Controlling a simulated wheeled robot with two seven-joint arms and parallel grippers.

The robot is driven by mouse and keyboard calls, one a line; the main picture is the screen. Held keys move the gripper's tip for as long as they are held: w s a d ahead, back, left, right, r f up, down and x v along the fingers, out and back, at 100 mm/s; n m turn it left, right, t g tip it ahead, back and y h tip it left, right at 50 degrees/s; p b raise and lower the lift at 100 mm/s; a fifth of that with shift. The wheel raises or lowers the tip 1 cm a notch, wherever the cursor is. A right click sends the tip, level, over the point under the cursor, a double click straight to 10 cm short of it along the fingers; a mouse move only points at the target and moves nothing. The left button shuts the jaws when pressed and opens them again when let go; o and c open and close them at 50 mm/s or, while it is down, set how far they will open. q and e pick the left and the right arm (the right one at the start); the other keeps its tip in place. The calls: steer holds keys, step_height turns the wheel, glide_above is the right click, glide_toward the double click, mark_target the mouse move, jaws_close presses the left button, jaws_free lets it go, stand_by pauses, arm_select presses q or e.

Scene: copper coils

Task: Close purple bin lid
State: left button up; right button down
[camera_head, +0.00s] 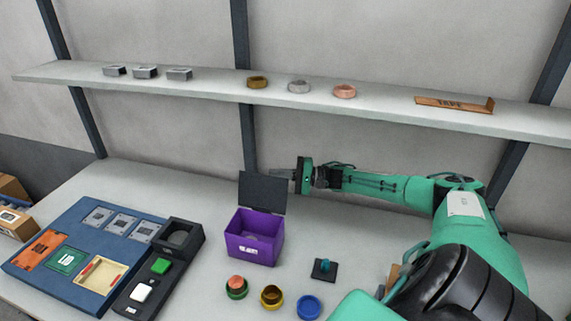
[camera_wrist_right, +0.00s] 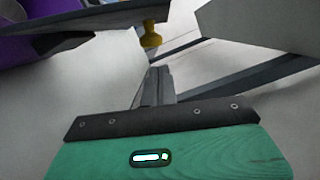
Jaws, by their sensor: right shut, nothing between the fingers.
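The purple bin (camera_head: 254,243) stands on the table in the head view, with a pale label on its front. Its dark lid (camera_head: 262,192) is open and stands about upright at the bin's back edge. My right gripper (camera_head: 283,173) is shut and empty, at the upper right edge of the lid; I cannot tell whether it touches. In the right wrist view the shut fingers (camera_wrist_right: 155,78) point toward a dark panel, likely the lid (camera_wrist_right: 90,18), with part of the purple bin (camera_wrist_right: 22,52) at the upper left. My left gripper is not in view.
A blue tray (camera_head: 70,222) is at left. A shelf (camera_head: 370,108) runs above.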

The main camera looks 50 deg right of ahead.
steer(key=shift+s+a+r+p, duration=0.15)
steer(key=shift+s+a+p, duration=0.2)
steer(key=shift+a, duration=0.4)
steer(key=shift+r, duration=0.15)
